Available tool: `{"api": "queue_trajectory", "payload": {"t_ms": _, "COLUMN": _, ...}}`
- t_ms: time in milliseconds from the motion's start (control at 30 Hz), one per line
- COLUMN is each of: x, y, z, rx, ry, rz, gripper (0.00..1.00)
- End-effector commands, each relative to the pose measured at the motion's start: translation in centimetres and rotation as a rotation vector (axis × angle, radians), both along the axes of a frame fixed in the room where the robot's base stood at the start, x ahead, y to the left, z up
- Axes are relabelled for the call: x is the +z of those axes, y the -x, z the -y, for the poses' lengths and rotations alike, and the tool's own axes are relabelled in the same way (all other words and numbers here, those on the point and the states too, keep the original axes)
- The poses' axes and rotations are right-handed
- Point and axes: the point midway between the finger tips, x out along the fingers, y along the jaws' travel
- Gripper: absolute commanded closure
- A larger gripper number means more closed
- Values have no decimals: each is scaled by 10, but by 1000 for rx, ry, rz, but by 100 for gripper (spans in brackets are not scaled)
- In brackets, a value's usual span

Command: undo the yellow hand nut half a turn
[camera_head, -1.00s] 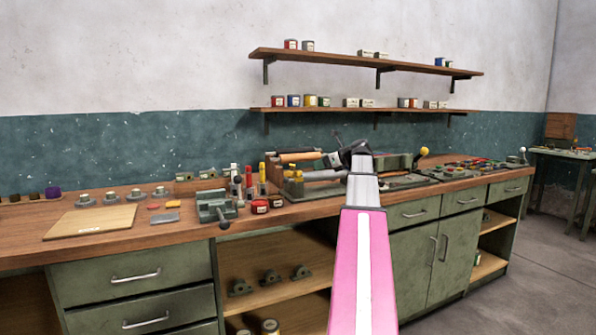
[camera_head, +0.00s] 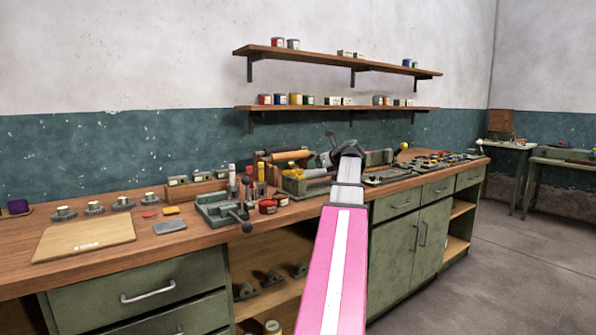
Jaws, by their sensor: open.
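My arm reaches out over the workbench (camera_head: 200,238) from the lower middle. My gripper (camera_head: 325,159) is a small dark shape at its far end, open, in front of the tools at the back of the bench. A yellow piece (camera_head: 292,171) on a green fixture just left of my gripper may be the yellow hand nut; it is too small to be sure. A yellow ball-shaped knob (camera_head: 404,146) stands further right along the bench. I see nothing held. My arm and gripper hide part of the bench behind them.
Two wall shelves (camera_head: 340,63) hang above. Open floor (camera_head: 480,270) lies to the right, with another table (camera_head: 565,168) beyond.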

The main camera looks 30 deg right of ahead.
Motion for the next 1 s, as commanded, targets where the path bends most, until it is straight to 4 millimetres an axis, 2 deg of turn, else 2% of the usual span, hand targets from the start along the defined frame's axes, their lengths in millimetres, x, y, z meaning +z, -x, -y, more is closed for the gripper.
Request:
{"api": "queue_trajectory", "payload": {"t_ms": 300, "x": -21, "y": -52, "z": -14, "rx": 3, "ry": 0, "rz": 0, "gripper": 38}}
{"api": "queue_trajectory", "payload": {"t_ms": 500, "x": -32, "y": -75, "z": -20, "rx": 3, "ry": 0, "rz": -1, "gripper": 38}}
{"api": "queue_trajectory", "payload": {"t_ms": 700, "x": -36, "y": -83, "z": -23, "rx": 2, "ry": 0, "rz": -1, "gripper": 38}}
{"api": "queue_trajectory", "payload": {"t_ms": 967, "x": -36, "y": -84, "z": -23, "rx": 1, "ry": 1, "rz": 0, "gripper": 38}}
{"api": "queue_trajectory", "payload": {"t_ms": 1000, "x": -36, "y": -84, "z": -23, "rx": 2, "ry": 0, "rz": 0, "gripper": 48}}
